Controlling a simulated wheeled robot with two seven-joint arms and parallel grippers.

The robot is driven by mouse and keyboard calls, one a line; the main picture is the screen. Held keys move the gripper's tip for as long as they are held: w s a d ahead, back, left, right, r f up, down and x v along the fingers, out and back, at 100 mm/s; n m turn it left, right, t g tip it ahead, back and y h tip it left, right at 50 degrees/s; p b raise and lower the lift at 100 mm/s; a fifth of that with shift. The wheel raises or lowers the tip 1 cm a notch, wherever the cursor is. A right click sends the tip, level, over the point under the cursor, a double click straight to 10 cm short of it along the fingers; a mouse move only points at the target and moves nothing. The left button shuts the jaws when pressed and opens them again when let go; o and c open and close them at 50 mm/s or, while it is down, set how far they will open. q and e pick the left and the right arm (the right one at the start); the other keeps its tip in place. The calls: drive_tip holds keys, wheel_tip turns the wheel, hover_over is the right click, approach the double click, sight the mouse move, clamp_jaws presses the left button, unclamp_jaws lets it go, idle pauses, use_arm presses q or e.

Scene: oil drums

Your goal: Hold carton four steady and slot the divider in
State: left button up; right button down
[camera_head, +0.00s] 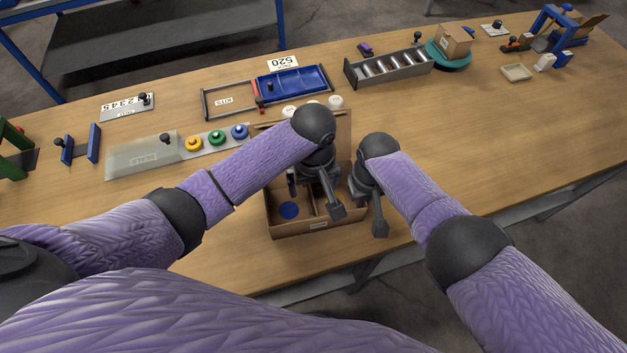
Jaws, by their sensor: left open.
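An open brown carton (285,228) stands near the table's front edge. A blue disc (289,210) lies inside it, and a small label is on its front wall. A thin upright brown strip, perhaps the divider (307,200), shows inside, partly hidden by my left gripper. My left gripper (327,208) is over the carton, open, with its fingers reaching down to the right part of the opening. My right gripper (379,224) is at the carton's right side, pointing down; its finger gap is hidden, and I cannot tell whether it touches the wall.
Behind the carton are several white round pieces (335,102), a blue tray (291,84) and a metal rack (388,68). A grey plate (142,153) and coloured rings (217,138) lie to the left. A small carton (453,41) sits on a teal turntable. The table's right side is mostly clear.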

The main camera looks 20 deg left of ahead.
idle(0.4)
drive_tip(key=c, duration=0.7)
unclamp_jaws()
drive_tip(key=shift+c, duration=0.2)
drive_tip(key=shift+r, duration=0.1)
wheel_tip(320, 180, up, 12)
